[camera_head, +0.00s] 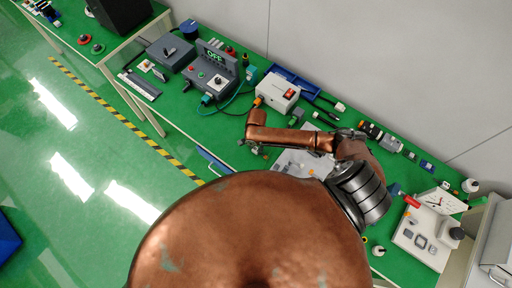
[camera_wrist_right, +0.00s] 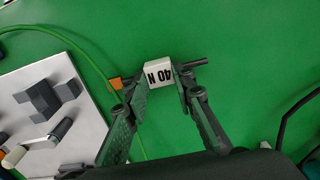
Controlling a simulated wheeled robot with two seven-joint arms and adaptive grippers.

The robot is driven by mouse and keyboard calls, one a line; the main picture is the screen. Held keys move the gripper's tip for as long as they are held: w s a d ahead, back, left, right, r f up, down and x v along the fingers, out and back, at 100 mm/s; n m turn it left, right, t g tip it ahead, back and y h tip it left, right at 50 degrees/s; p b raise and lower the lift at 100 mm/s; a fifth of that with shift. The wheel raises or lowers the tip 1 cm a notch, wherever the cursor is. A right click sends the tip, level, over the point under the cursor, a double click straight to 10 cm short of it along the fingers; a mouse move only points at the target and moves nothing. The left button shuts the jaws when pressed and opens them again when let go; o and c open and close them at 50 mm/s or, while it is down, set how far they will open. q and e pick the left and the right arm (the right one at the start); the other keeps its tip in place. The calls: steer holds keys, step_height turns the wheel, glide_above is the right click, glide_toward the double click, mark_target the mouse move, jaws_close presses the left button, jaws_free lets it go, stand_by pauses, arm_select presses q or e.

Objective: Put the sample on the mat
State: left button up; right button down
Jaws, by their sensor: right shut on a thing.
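In the wrist view, my right gripper (camera_wrist_right: 165,80) is shut on a white block (camera_wrist_right: 158,75) marked "40 N". A dark rod shows at the block's right side. I cannot tell whether this block is the sample. In the head view, my right gripper (camera_head: 256,149) points down over the green bench, small and partly hidden by my copper arm, and the block cannot be made out there. No mat can be made out clearly in either view. My left gripper is not in view.
A light plate with dark fixtures (camera_wrist_right: 50,112) lies beside the gripper. A white panel (camera_head: 424,238) is at right. A green cable (camera_wrist_right: 95,57) crosses the bench.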

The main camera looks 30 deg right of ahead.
mark_target(256, 149)
steer(key=shift+f, duration=0.1)
steer(key=c, duration=1.6)
jaws_free()
step_height(256, 149, up, 12)
steer(key=shift+r, duration=0.15)
